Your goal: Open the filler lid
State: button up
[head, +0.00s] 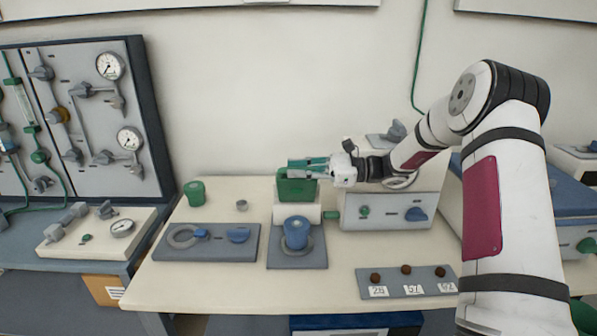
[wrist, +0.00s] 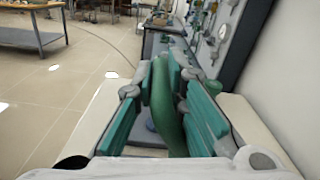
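A green box-shaped filler (head: 297,190) sits on top of a white machine (head: 297,213) with a blue cup (head: 296,232) below it. My gripper (head: 292,166) reaches in from the right, level, with its teal fingers at the filler's upper edge. In the wrist view a curved green piece (wrist: 165,105) stands between the two teal fingers. A gap shows between it and the left finger; it lies close to the right finger, and contact cannot be told. I cannot tell whether this piece is the lid or the filler's wall. The fingers partly hide the filler's top.
A grey panel (head: 250,252) with a blue knob lies left of the machine. A control box (head: 386,223) is to the right. A small plate (head: 400,290) with brown knobs is in front.

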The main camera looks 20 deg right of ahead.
jog(key=shift+o, duration=0.6)
jog(key=shift+r, duration=0.1)
jog(key=shift+d, duration=0.25)
jog(key=v, duration=1.1)
jog(key=shift+s+d, duration=0.2)
jog(key=shift+d, duration=0.05)
jog(key=shift+a, duration=0.1)
